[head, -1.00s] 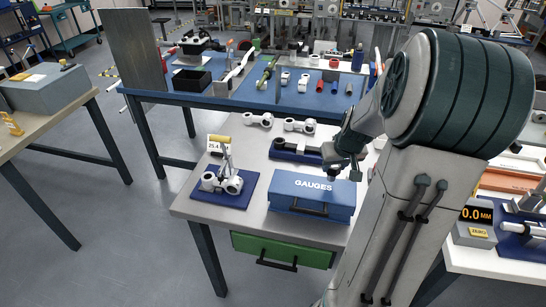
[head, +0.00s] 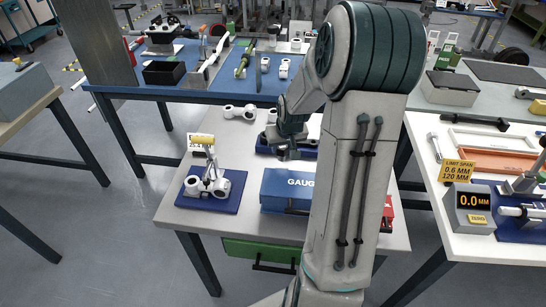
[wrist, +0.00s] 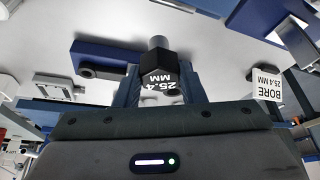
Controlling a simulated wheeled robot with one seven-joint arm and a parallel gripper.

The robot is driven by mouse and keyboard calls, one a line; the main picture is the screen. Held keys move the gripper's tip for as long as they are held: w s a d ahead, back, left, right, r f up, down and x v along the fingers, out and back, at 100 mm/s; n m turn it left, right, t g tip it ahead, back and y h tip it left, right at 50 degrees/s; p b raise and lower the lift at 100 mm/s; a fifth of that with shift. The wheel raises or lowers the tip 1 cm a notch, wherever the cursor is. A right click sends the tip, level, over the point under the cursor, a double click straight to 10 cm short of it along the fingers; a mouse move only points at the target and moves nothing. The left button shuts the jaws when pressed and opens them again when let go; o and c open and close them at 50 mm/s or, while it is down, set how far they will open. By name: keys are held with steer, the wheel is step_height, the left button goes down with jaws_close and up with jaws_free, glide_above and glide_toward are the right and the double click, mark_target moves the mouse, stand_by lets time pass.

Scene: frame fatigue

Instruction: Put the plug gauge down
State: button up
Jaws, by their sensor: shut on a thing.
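The plug gauge (wrist: 158,66) shows in the wrist view as a black hexagonal body marked 25.4 MM, with a grey cylindrical end. My gripper (wrist: 160,84) is shut on it. In the head view my gripper (head: 287,152) is over the back of the steel-topped bench, behind the blue GAUGES box (head: 283,186). The gauge itself is too small or hidden to make out there. A dark blue holder (head: 266,149) lies close by the gripper, partly hidden by my arm.
A blue mat (head: 188,203) carries a grey two-ring part with a yellow-topped tool. A BORE 25.4 MM card (wrist: 267,85) is at right in the wrist view. A grey linkage part (head: 240,112) lies at the bench's back.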

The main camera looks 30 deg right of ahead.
steer(key=shift+w+a+f, duration=0.35)
steer(key=shift+w+f, duration=0.05)
steer(key=shift+f, duration=0.6)
steer(key=shift+w+a+f, duration=0.3)
steer(key=shift+w+f, duration=0.05)
steer(key=shift+f, duration=0.6)
steer(key=shift+w+a+f, duration=0.35)
steer(key=shift+w+f, duration=0.05)
steer(key=shift+f, duration=0.6)
steer(key=shift+f, duration=0.1)
steer(key=o, duration=1.1)
